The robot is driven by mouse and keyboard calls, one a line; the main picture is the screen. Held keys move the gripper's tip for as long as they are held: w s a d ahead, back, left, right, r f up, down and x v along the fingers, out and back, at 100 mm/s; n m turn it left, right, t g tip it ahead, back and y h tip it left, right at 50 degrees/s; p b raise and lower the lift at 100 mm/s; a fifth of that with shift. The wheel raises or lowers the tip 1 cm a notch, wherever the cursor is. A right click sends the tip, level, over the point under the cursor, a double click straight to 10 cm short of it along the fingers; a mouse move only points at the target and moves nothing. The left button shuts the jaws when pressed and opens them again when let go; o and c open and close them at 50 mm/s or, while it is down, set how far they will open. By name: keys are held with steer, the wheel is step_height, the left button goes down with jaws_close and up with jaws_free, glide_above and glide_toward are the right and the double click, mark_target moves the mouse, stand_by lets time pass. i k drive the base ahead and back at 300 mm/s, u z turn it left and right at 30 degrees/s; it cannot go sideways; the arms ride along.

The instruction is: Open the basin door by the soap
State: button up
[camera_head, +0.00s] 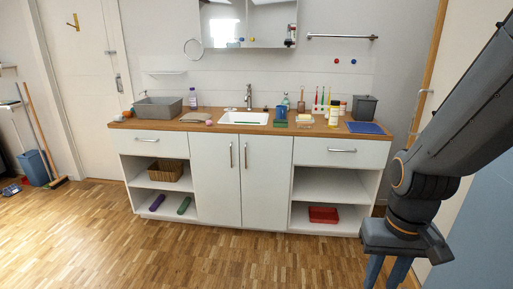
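The white basin (245,118) is set in the wooden counter. Under it are two white doors, a left door (214,185) and a right door (268,185), both shut. The left handle (231,155) and right handle (245,155) are upright bars near the middle seam. A small pale yellow block, perhaps soap (304,118), lies on the counter to the right of the basin. A bottle (285,101) stands behind the basin's right side. My gripper (386,274) points down at the lower right, apart from the doors. Its fingers are spread; their tips are cut off by the frame.
Drawers (342,151) and open shelves flank the doors; a wicker basket (166,171) and a red tray (323,215) sit on the shelves. A grey tub (158,107) stands on the counter. The wooden floor (200,255) before the cabinet is clear. A broom (45,150) leans at left.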

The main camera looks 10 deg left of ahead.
mark_target(265, 160)
steer(key=u, duration=0.55)
steer(key=i, duration=1.5)
steer(key=u, duration=1.1)
steer(key=i, duration=0.2)
steer(key=u, duration=0.05)
